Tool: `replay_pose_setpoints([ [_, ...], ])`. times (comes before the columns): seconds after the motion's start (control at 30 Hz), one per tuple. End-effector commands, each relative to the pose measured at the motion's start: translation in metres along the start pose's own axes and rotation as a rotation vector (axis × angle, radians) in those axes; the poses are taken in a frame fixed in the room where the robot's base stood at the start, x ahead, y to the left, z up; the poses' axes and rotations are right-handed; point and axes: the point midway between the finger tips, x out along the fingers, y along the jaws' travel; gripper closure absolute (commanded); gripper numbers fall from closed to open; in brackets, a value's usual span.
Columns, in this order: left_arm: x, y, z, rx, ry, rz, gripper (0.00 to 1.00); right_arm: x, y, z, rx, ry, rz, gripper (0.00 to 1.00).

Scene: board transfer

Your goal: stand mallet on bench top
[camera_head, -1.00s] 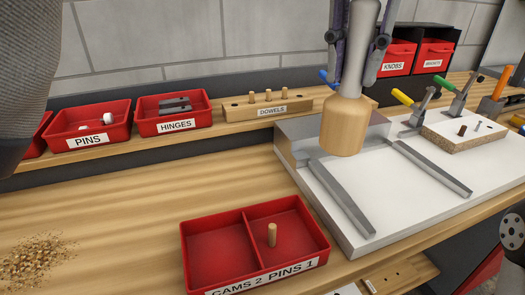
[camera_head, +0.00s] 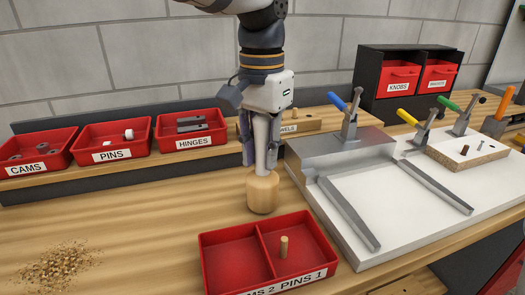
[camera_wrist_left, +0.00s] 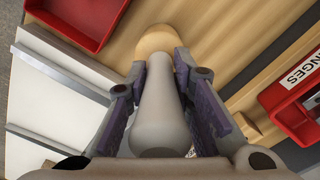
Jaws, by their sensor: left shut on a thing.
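The mallet (camera_head: 263,193) has a pale wooden head at the bottom and a grey handle pointing up. It is upright, over the bench top (camera_head: 150,220) just behind the red divided tray. I cannot tell for certain whether its head touches the bench. My left gripper (camera_head: 261,152) is shut on the mallet's handle from above. In the left wrist view the handle (camera_wrist_left: 158,100) lies between the two fingers, with the wooden head (camera_wrist_left: 158,40) beyond them. My right gripper is not in view.
The red divided tray (camera_head: 205,262) holds one peg in its right compartment. A white board fixture (camera_head: 385,205) with metal rails stands close to the right. Red bins (camera_head: 112,157) and a dowel block (camera_head: 310,122) line the back shelf. Wood chips (camera_head: 58,268) lie at left; bench between is clear.

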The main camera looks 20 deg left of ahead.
Motion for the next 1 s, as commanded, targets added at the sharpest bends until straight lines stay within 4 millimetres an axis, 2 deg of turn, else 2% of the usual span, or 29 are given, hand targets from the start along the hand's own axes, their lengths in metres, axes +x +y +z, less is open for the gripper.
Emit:
replay_pose_setpoints([
  [0.4, 0.007, 0.0, 0.0, 0.0, 0.004, -0.001, 1.0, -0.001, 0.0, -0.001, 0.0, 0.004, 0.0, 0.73],
  [0.43, 0.007, 0.0, 0.0, 0.0, 0.003, -0.001, 0.71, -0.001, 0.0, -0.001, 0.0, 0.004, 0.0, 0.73],
  [0.5, 0.007, 0.0, 0.0, 0.0, 0.002, -0.001, 0.58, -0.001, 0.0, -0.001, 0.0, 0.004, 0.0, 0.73],
  [0.83, 0.004, 0.0, -0.001, -0.001, 0.003, -0.001, 0.58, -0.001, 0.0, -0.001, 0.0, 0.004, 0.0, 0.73],
  [1.0, -0.023, 0.0, -0.002, -0.001, 0.004, -0.001, 0.58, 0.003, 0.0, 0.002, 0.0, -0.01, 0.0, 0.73],
])
